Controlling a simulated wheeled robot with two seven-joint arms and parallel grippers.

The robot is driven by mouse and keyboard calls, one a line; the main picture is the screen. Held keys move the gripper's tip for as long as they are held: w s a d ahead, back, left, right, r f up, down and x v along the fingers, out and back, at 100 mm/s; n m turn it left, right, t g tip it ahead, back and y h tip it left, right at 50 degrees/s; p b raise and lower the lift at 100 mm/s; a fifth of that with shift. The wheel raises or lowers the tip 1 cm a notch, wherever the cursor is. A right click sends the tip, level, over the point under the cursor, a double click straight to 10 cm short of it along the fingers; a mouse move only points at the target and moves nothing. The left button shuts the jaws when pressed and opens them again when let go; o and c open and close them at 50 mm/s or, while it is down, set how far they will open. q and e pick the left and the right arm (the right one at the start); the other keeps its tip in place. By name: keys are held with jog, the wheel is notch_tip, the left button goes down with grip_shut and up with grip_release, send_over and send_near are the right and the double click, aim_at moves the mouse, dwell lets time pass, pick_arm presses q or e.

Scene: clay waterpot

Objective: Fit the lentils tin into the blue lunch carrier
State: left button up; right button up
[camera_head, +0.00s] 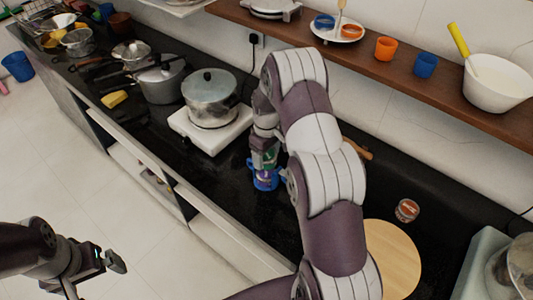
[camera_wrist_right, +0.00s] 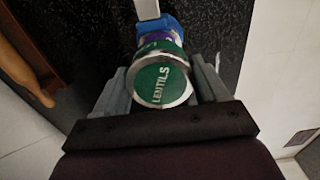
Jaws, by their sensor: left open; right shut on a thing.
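The lentils tin has a green lid marked LENTILS; in the right wrist view (camera_wrist_right: 160,82) it sits between the fingers of my right gripper (camera_wrist_right: 163,88). In the head view my right gripper (camera_head: 264,150) points down and is shut on the tin (camera_head: 267,160). The blue lunch carrier (camera_head: 265,183) stands on the dark counter directly below the tin; its blue edge shows beyond the tin in the right wrist view (camera_wrist_right: 155,25). The tin hides much of the carrier, and I cannot tell how deep it sits in it. My left gripper (camera_head: 94,275) is open and empty, away from the counter.
A lidded pot (camera_head: 212,98) stands on a white hob (camera_head: 208,131) just behind my right gripper. A wooden rolling pin (camera_head: 357,149), a small jar (camera_head: 407,210) and a round wooden board (camera_head: 393,255) lie to the right. The counter's front edge is close to the carrier.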

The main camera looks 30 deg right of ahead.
jog(key=shift+f, duration=0.1)
jog(key=shift+f+b, duration=0.5)
jog(key=shift+f, duration=0.2)
jog(key=shift+f, duration=0.15)
jog(key=shift+f+b, duration=0.45)
jog(key=shift+f, duration=0.2)
jog(key=shift+f, duration=0.25)
dwell(0.5)
jog(key=shift+f+b, duration=0.45)
jog(key=shift+f, duration=0.05)
jog(key=shift+f, duration=0.15)
jog(key=o, duration=1.3)
